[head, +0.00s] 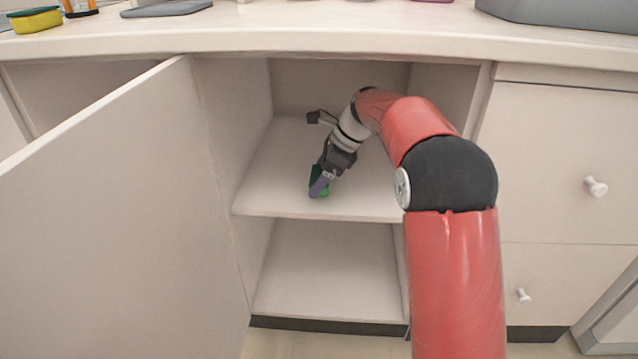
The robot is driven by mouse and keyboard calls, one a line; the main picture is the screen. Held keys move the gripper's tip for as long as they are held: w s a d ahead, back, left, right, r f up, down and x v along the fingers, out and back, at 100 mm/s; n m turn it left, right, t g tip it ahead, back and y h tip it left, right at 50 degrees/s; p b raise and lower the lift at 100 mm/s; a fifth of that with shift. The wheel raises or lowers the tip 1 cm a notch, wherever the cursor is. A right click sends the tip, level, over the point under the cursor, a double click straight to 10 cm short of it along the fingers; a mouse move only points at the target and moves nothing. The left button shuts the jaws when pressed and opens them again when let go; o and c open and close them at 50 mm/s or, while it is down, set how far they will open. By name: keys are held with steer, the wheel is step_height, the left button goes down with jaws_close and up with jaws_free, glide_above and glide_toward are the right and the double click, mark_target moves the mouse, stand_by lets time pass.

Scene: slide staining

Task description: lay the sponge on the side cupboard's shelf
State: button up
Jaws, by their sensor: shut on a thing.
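My gripper (322,179) reaches into the open side cupboard and points down over its upper shelf (275,190). The sponge is near the shelf's front, left of the middle. Its lower end is at or just above the shelf surface; I cannot tell whether it touches. The gripper hides part of the sponge.
The cupboard door (120,215) stands open at the left. The lower shelf (325,270) is empty. A closed drawer (560,165) is at the right. On the counter (330,28) above are a yellow-green sponge (36,20), an orange bottle (79,7) and a grey container (565,12).

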steer(key=shift+f, duration=0.95)
steer(key=shift+r, duration=0.1)
steer(key=o, duration=1)
steer(key=shift+c, duration=0.2)
steer(key=shift+r, duration=0.1)
steer(key=p+v, duration=0.2)
steer(key=v, duration=0.5)
steer(key=shift+d+r, duration=0.1)
steer(key=shift+d, duration=0.05)
